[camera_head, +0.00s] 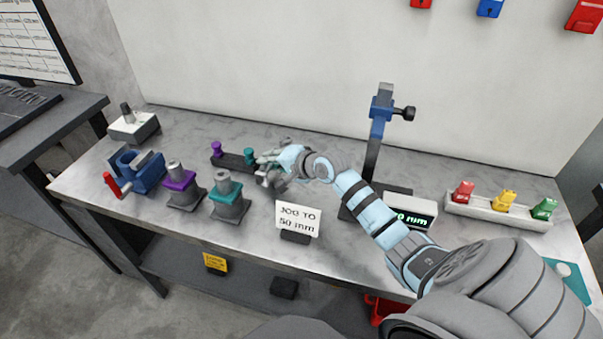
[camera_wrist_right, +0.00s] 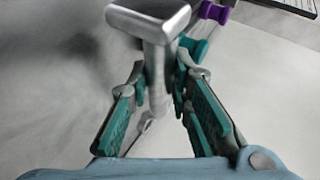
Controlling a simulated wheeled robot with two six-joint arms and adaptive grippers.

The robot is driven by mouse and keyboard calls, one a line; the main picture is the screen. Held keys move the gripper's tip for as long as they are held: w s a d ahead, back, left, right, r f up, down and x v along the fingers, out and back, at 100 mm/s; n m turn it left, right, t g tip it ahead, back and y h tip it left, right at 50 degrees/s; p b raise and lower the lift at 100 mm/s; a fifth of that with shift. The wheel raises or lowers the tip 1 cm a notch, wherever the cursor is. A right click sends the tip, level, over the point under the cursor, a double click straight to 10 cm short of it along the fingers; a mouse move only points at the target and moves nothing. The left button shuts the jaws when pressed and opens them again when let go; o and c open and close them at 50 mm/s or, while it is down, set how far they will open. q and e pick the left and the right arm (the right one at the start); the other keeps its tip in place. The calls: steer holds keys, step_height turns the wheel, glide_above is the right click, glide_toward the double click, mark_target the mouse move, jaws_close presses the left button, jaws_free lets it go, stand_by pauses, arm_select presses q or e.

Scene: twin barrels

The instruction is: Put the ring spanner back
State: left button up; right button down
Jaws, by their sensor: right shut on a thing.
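My right gripper (camera_head: 268,172) is over the back middle of the bench, beside a dark rack (camera_head: 228,160) with a purple and a teal knob. In the right wrist view its teal-padded fingers (camera_wrist_right: 160,105) are shut on a grey metal tool (camera_wrist_right: 154,65), which I take to be the ring spanner. It has a flat bar across its top and a shaft running down between the fingers. Its ring end cannot be made out. The rack's purple knob (camera_wrist_right: 214,12) and teal knob (camera_wrist_right: 195,47) show just behind the tool. My left gripper is out of view.
A blue vise (camera_head: 137,172) with a red handle, a purple-topped block (camera_head: 180,184) and a teal-topped block (camera_head: 228,196) stand on the left. A sign (camera_head: 298,218) reads "JOG TO 50 mm". A tall blue stand (camera_head: 376,140) and a tray (camera_head: 480,211) are on the right.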

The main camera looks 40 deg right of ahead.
steer(key=s+d, duration=0.3)
steer(key=d, duration=0.1)
steer(key=s+d, duration=0.2)
steer(key=shift+s+f, duration=0.3)
steer(key=shift+f, duration=0.6)
steer(key=shift+w, duration=0.1)
steer(key=shift+a, duration=0.1)
steer(key=shift+f, duration=0.15)
steer(key=c, duration=1.8)
jaws_free()
steer(key=shift+o, duration=0.2)
